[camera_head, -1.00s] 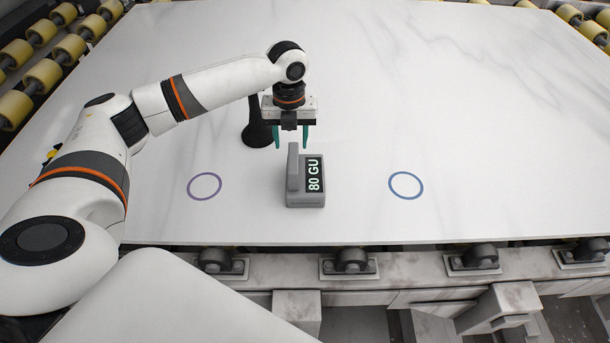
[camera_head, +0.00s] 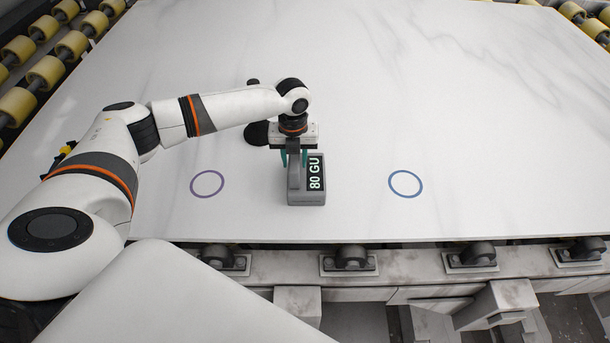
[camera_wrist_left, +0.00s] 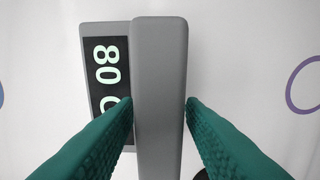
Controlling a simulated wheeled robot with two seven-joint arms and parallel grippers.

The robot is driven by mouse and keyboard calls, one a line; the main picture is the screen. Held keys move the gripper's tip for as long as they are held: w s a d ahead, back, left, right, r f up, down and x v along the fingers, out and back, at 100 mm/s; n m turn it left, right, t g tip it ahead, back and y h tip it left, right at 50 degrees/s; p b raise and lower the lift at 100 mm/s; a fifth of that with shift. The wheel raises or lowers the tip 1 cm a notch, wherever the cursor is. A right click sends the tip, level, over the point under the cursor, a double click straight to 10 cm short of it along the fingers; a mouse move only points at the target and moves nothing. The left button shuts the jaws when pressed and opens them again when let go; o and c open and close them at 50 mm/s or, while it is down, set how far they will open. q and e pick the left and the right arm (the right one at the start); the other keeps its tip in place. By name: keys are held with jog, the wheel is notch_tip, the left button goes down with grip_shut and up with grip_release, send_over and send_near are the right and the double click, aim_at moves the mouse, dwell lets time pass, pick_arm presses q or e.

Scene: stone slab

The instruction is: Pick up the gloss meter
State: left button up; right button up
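The gloss meter (camera_head: 306,192) is a grey block with an upright grey handle and a dark display reading "80 GU". It stands on the white stone slab (camera_head: 450,110). My left gripper (camera_head: 293,160) is directly above it, fingers pointing down. In the left wrist view its teal fingers (camera_wrist_left: 160,100) lie one on each side of the handle (camera_wrist_left: 160,65), with the tips against its edges. The meter's display (camera_wrist_left: 107,75) shows left of the handle there. The base still appears to rest on the slab. My right gripper is not in view.
A purple ring (camera_head: 207,184) is marked on the slab left of the meter, a blue ring (camera_head: 405,184) to its right. A black object (camera_head: 256,133) stands behind my left wrist, partly hidden. Rollers (camera_head: 350,257) line the front edge. The slab's right side is clear.

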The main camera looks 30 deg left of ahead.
pick_arm(q)
grip_shut()
jog(key=shift+r, duration=0.15)
